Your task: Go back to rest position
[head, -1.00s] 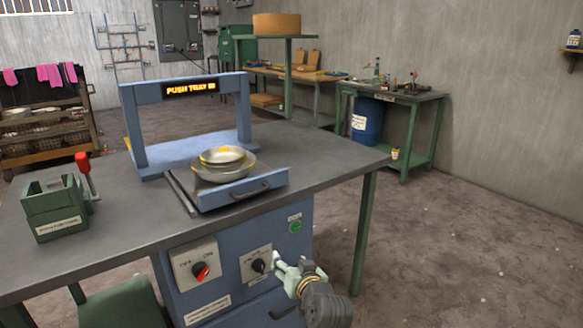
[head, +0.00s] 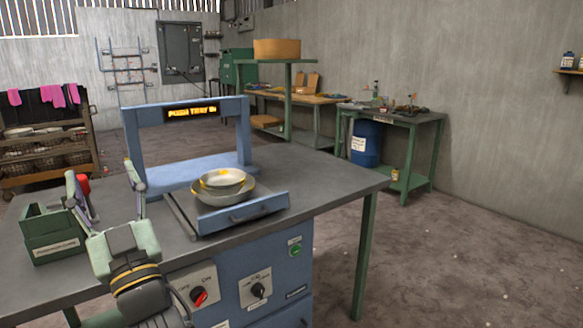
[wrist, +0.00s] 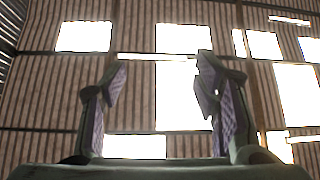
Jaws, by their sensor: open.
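My gripper (head: 104,190) is raised in the left front of the head view, above the near part of the grey table. Its two fingers are spread apart with nothing between them. In the wrist view my open gripper (wrist: 161,90) points up at the roof and its bright panels (wrist: 184,95). Behind and right of it in the head view, stacked metal bowls (head: 222,187) rest on the pulled-out tray (head: 245,214) of the blue machine (head: 188,172). My gripper is apart from the bowls and the tray.
A green box (head: 50,235) stands on the table (head: 330,178) left of my gripper, with a red-handled thing partly hidden behind a finger. Knobs and a green button (head: 296,250) are on the blue front below. The floor at the right is clear.

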